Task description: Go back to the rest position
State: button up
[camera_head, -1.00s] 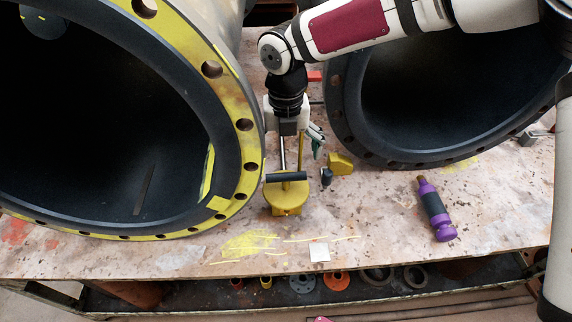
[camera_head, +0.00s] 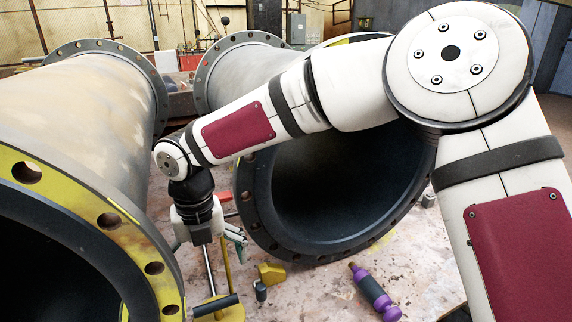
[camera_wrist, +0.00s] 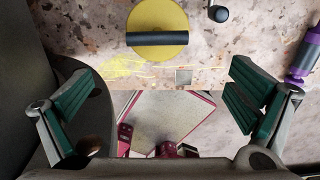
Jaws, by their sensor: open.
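My gripper (camera_head: 234,237) hangs above the table between the two pipes in the head view. In the wrist view my gripper (camera_wrist: 160,95) has its two green-padded fingers spread wide, with nothing between them. My white arm with dark red panels crosses the head view from the right. A round yellow tool with a black bar handle (camera_wrist: 157,38) lies on the table ahead of the fingers, apart from them. In the head view this yellow tool (camera_head: 230,312) is cut by the bottom edge.
A left pipe (camera_head: 95,95) with a yellow-marked flange and a dark-lined right pipe (camera_head: 262,215) flank my gripper. A purple and black tool (camera_head: 374,292) and a small yellow block (camera_head: 271,272) lie on the stained table (camera_head: 325,285). The table edge shows in the wrist view.

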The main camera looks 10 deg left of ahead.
jog(key=s+d+r+m+t+h+p, duration=0.1)
jog(key=d+r+m+p, duration=0.1)
jog(key=d+r+m, duration=0.5)
jog(key=s+d+r+m+h+p, duration=0.15)
jog(key=d+r+m, duration=0.35)
jog(key=d, duration=0.5)
jog(key=s+d+r+m+t+p, duration=0.1)
jog(key=d+r+m+p, duration=0.1)
jog(key=d+r+m, duration=0.45)
jog(key=s+d+r+m+t+y+p, duration=0.1)
jog(key=s+d+r+m+p, duration=0.1)
jog(key=s+d+m, duration=0.6)
jog(key=s+d+r+m+t+y+p, duration=0.1)
jog(key=s+d+r+m+p, duration=0.2)
jog(key=s+d+m, duration=0.6)
jog(key=r+m, duration=0.1)
jog(key=m, duration=0.6)
jog(key=shift+s+d, duration=0.15)
jog(key=shift+d, duration=0.1)
